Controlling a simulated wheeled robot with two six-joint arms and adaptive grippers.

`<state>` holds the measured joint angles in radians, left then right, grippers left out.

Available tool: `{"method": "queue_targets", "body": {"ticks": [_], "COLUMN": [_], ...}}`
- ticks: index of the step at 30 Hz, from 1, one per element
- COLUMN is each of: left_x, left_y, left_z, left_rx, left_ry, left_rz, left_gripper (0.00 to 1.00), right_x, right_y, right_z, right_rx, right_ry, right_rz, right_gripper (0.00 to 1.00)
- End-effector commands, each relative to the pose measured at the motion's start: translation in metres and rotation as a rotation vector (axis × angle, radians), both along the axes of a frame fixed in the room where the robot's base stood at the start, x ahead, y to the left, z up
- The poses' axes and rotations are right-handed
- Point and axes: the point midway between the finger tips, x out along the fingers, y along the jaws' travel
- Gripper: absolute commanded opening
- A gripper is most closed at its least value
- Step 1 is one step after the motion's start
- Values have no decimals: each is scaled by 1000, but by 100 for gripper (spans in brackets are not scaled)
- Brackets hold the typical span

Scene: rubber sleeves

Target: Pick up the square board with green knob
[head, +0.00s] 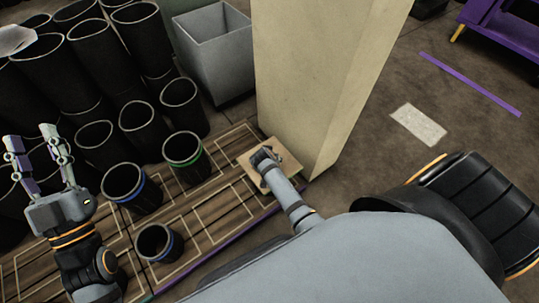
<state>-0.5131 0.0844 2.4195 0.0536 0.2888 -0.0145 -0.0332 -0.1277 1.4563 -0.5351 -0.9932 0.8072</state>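A flat tan square board (253,172) lies at the right end of the marked wooden surface, beside the foot of the pillar. My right gripper (265,157) is over the middle of the board, pointing down at it. The green knob does not show; the gripper covers the board's middle. I cannot tell whether the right fingers are closed on anything. My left gripper (32,139) is at the far left with its two fingers apart and nothing between them.
A beige pillar (315,80) stands directly behind the board. Black sleeves (140,120) crowd the left, one with a green band (183,150), others with blue bands (125,182). A grey bin (215,60) stands behind.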

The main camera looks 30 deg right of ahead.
Motion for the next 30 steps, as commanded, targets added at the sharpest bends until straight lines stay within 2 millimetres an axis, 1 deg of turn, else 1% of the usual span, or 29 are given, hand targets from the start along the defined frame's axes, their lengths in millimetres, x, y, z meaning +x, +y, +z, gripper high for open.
{"method": "queue_targets", "body": {"ticks": [3,7,11,17,30], "left_x": [-14,-26,-31,-32,-31], "left_y": [-1,-2,-2,-2,-2], "left_z": [24,41,48,49,48], "left_rx": [4,7,7,7,7], "left_ry": [-122,-214,-249,-250,-247], "left_rz": [-3,-6,-7,-7,-7], "left_gripper": [40,40,40,40,40], "right_x": [0,-1,-1,-1,-1], "right_y": [1,1,1,1,1], "right_z": [-4,-6,-6,-6,-6], "right_rx": [1,1,1,1,0], "right_ry": [-1,1,0,0,0], "right_rz": [-2,-2,-3,-3,-2], "right_gripper": [60,60,60,60,1]}}
